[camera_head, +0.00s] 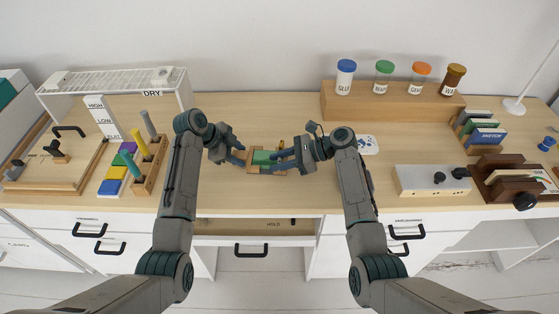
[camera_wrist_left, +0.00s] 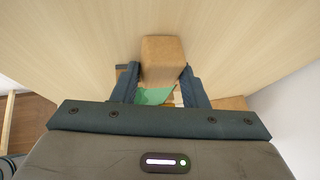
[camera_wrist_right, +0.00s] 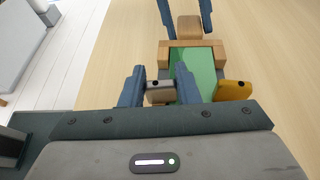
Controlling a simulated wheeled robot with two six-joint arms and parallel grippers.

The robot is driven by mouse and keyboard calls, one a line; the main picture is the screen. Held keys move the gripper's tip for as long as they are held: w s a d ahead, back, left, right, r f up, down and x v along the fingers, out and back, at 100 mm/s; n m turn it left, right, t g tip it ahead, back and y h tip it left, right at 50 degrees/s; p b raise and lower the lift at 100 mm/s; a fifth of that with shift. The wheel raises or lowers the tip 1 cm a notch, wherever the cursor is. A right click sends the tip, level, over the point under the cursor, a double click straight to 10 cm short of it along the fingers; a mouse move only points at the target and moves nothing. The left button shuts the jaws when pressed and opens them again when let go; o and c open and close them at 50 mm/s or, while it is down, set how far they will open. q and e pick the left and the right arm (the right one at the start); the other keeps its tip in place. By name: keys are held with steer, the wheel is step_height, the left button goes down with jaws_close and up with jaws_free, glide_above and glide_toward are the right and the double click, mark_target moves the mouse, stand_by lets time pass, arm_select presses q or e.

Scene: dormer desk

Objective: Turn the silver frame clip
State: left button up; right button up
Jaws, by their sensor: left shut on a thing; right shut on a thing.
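A small wooden frame (camera_head: 250,167) with a green panel (camera_head: 263,157) lies on the desk between my two grippers. My left gripper (camera_head: 239,157) is shut on the wooden block (camera_wrist_left: 163,60) at the frame's left end, which also shows in the right wrist view (camera_wrist_right: 188,27). The silver frame clip (camera_wrist_right: 159,92) sits at the frame's near right end in the right wrist view. My right gripper (camera_wrist_right: 160,85) is shut on it, one finger on each side. A brass clip (camera_wrist_right: 234,90) sticks out beside the green panel. In the head view the fingers hide the silver clip.
A wooden rack with several capped jars (camera_head: 393,100) stands behind to the right. A marker holder (camera_head: 150,172) is left of my left arm. Bare desk lies in front of the frame.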

steer(key=shift+s+f+n+g+h, duration=0.1)
steer(key=shift+n+g+h, duration=0.2)
steer(key=shift+n+g, duration=0.9)
steer(key=shift+f+n+g+h, duration=0.1)
steer(key=shift+n+g+h, duration=0.2)
steer(key=shift+n+g, duration=0.9)
steer(key=shift+g, duration=0.4)
steer(key=o, duration=1)
steer(key=shift+r, duration=0.1)
steer(key=shift+r, duration=0.1)
steer(key=v, duration=1.2)
steer(key=shift+a, duration=0.1)
